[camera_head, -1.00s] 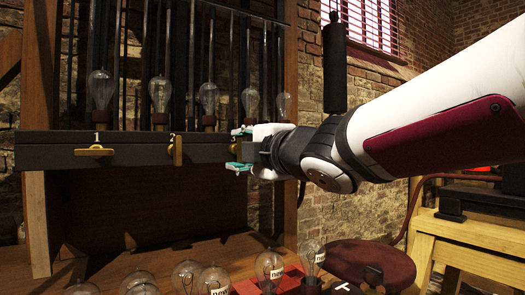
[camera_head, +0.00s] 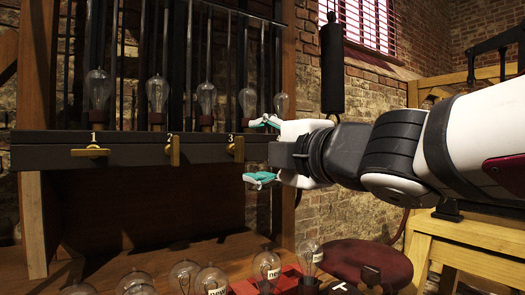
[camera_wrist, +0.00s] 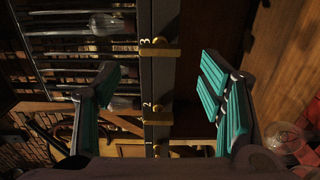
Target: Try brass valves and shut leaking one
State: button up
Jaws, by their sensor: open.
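Three brass valves sit on the front of a dark beam (camera_head: 50,158). Valve 1 (camera_head: 91,151) has its handle lying level. Valve 2 (camera_head: 173,151) and valve 3 (camera_head: 236,148) have their handles upright. My gripper (camera_head: 262,151) is open and empty, with teal finger pads, just right of valve 3 and apart from it. In the wrist view, the beam runs between my open fingers (camera_wrist: 160,85), with valve 3 (camera_wrist: 160,50) near the top. My gripper and wrist hide the beam's right end. No leak is visible.
Clear glass bulbs (camera_head: 157,92) stand along the beam before dark upright rods. Below, several bulbs, some labelled "new" (camera_head: 267,268), stand by a red tray (camera_head: 290,272) and a dark red round seat (camera_head: 368,262). A dark cylinder (camera_head: 333,65) hangs above my wrist.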

jog(key=shift+v, duration=2.05)
jog(key=w+d+f+m+h, duration=0.1)
jog(key=d+f+m+h, duration=0.55)
jog(key=d+m, duration=0.35)
jog(key=s+d+f+m+g+h, duration=0.55)
jog(key=s+d+f+m, duration=0.2)
jog(key=d+f, duration=0.4)
jog(key=s+a+f+m+g+y, duration=0.15)
jog(key=s+f+m+g, duration=0.35)
jog(key=s, duration=0.6)
jog(key=s+a+f+m+g+y, duration=0.1)
jog(key=s+a+f+m+g, duration=0.15)
jog(key=s+f+g, duration=0.5)
jog(key=s+r+t+p, duration=0.1)
jog(key=r+t+p, duration=0.2)
jog(key=r+p, duration=1.4)
jog(key=s+d+r+t+p, duration=0.1)
jog(key=r+t+p, duration=0.3)
jog(key=r+p, duration=1.3)
jog(key=shift+s+r, duration=0.55)
jog(key=shift+s, duration=0.1)
